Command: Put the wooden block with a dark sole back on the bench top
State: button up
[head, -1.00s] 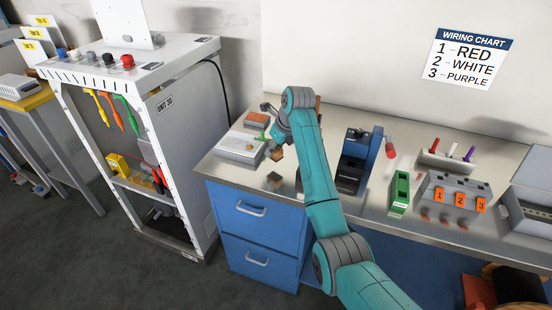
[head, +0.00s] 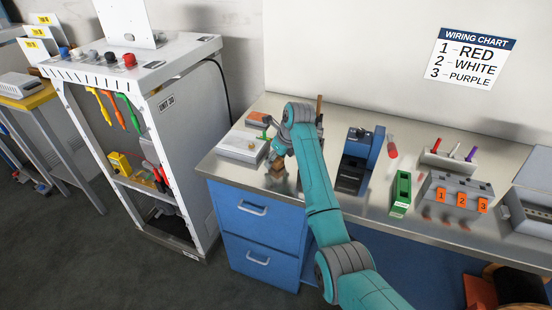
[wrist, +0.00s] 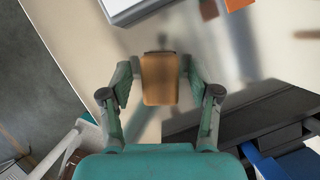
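The wooden block (wrist: 160,82) is between the two fingers of my gripper (wrist: 162,68) in the wrist view, and the fingers press on its sides. A thin dark strip shows at its far end. In the head view the block (head: 278,167) hangs below my gripper (head: 280,153), very low over the bench top (head: 228,167), left of the middle. Its dark reflection meets its lower end, and I cannot tell whether it touches the steel.
A pale grey box (head: 242,148) lies just left of the block, with an orange-topped item (head: 257,118) behind it. A blue and black device (head: 355,160) stands to the right, then a green holder (head: 400,192). The bench's front edge is close.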

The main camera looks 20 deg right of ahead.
jog(key=shift+r, duration=0.1)
jog(key=v, duration=1.2)
